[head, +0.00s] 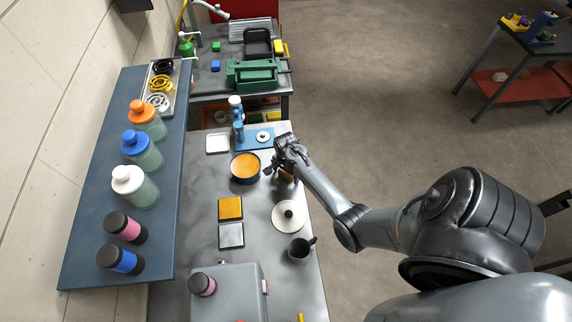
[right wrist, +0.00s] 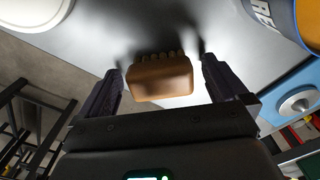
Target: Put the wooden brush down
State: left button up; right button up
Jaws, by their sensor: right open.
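The wooden brush (right wrist: 160,78) is a brown block with short bristles along its far edge. It is at the grey tabletop, bristles toward the surface; I cannot tell for sure whether they touch it. In the right wrist view it sits between the two dark fingers of my right gripper (right wrist: 162,88), with a gap on each side. The gripper is open. In the head view my right gripper (head: 276,170) is over the bench's right part and hides most of the brush. My left gripper is not in view.
An orange-filled blue bowl (head: 245,166) stands left of the gripper. A white lid (head: 288,215) and a dark mug (head: 300,249) are nearer. A blue board (head: 258,146) with a white round piece lies beyond. Orange and grey square pads lie at middle left.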

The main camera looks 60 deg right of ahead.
notch_tip(320, 180, up, 11)
jog(key=shift+w+f, duration=0.1)
jog(key=shift+f, duration=0.1)
jog(key=s+a+r+n+t, duration=0.1)
jog(key=s+a+r+n, duration=0.2)
jog(key=a+n, duration=0.4)
jog(key=s+a+r+n+t, duration=0.1)
jog(key=s+a+r+n, duration=0.2)
jog(key=s+a+n, duration=0.3)
jog(key=s+a+r+n+t, duration=0.1)
jog(key=s+a+r+n, duration=0.3)
jog(key=a+n, duration=0.4)
jog(key=s+a, duration=0.1)
jog(key=a, duration=0.5)
jog(key=shift+s+n+t, duration=0.2)
jog(key=shift+n+t, duration=0.1)
notch_tip(320, 180, up, 9)
jog(key=p, duration=0.9)
jog(key=shift+p, duration=0.4)
